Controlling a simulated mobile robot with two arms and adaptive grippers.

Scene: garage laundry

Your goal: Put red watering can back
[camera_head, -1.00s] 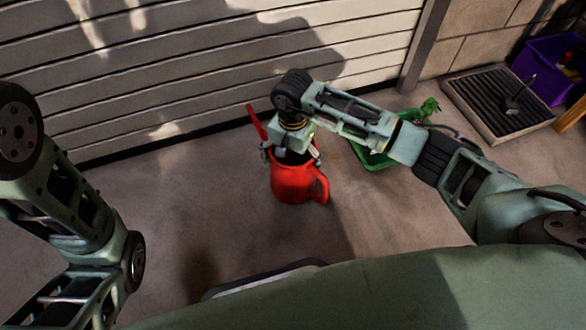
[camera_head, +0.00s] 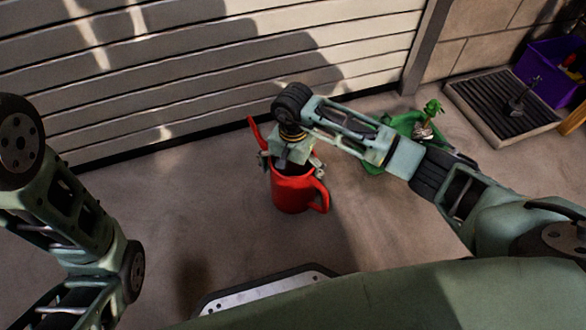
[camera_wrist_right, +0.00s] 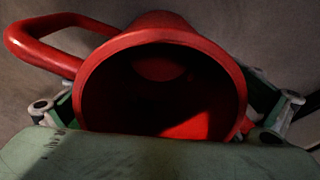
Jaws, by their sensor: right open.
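The red watering can (camera_head: 293,192) stands upright on the concrete floor in the middle of the head view, its spout up to the left and its handle to the right. My right gripper (camera_head: 291,166) is over the can's top, pointing down, with its open fingers on either side of the rim. In the right wrist view the can's round mouth (camera_wrist_right: 160,40) fills the middle between the fingers, with the handle at upper left. I cannot tell whether the fingers touch the can. My left arm shows at the left, but its gripper is out of view.
A green container (camera_head: 372,162) with a plant lies behind my right arm. A dark ridged tray (camera_head: 483,88) holding a small tool and a purple bin (camera_head: 548,70) are at the upper right. A slatted shutter (camera_head: 190,75) closes off the back. Floor left of the can is clear.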

